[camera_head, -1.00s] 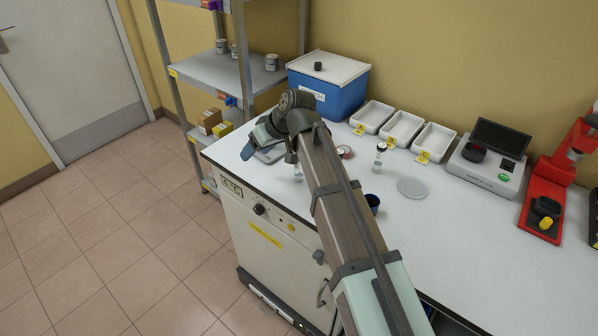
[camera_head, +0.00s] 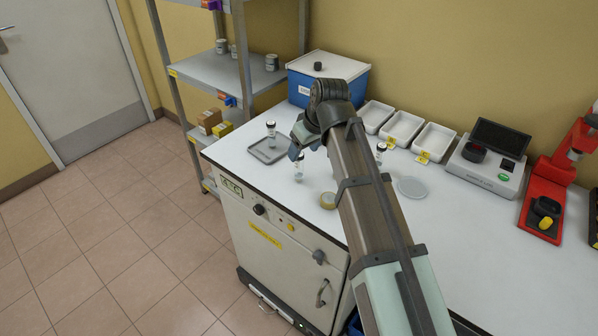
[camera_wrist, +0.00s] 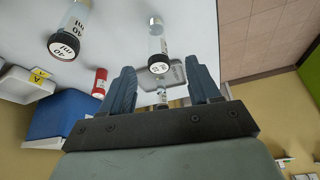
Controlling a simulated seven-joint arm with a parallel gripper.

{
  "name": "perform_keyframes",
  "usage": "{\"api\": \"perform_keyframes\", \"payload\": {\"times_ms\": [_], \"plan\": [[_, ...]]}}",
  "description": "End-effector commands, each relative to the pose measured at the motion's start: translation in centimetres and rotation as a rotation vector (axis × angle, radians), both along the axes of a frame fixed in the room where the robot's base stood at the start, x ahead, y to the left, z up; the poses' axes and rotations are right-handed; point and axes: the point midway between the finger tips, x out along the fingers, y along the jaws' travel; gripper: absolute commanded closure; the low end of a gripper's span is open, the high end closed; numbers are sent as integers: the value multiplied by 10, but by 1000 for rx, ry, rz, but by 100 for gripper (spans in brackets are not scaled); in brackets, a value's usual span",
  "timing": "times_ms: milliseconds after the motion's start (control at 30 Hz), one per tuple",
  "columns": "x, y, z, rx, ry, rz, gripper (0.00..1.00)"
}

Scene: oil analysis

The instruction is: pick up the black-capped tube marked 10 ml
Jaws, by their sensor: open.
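In the head view, a clear tube with a black cap (camera_head: 299,166) stands upright on the white bench just below my gripper (camera_head: 297,148). The wrist view looks upside down; there a black-capped tube (camera_wrist: 157,45) appears in line with the gap between my fingers (camera_wrist: 163,82), which are apart and hold nothing. A second black-capped tube (camera_wrist: 70,28) is nearer and to the left; it shows beside my arm in the head view (camera_head: 380,154). A third tube (camera_head: 271,134) stands on the grey tray (camera_head: 258,152).
A clear dish (camera_head: 412,187) is to the right. White trays (camera_head: 404,128), a blue bin (camera_head: 318,90) and a scale (camera_head: 484,172) line the back. A red cylinder (camera_wrist: 100,82) shows in the wrist view.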

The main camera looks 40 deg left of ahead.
Motion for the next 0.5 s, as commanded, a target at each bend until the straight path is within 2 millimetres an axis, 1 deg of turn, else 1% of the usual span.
{"api": "perform_keyframes", "payload": {"times_ms": [33,133,500], "plan": [[1,3,-6,0,0,0,38],[1,6,-15,-1,1,1,38],[4,14,-29,1,-1,1,38]]}}
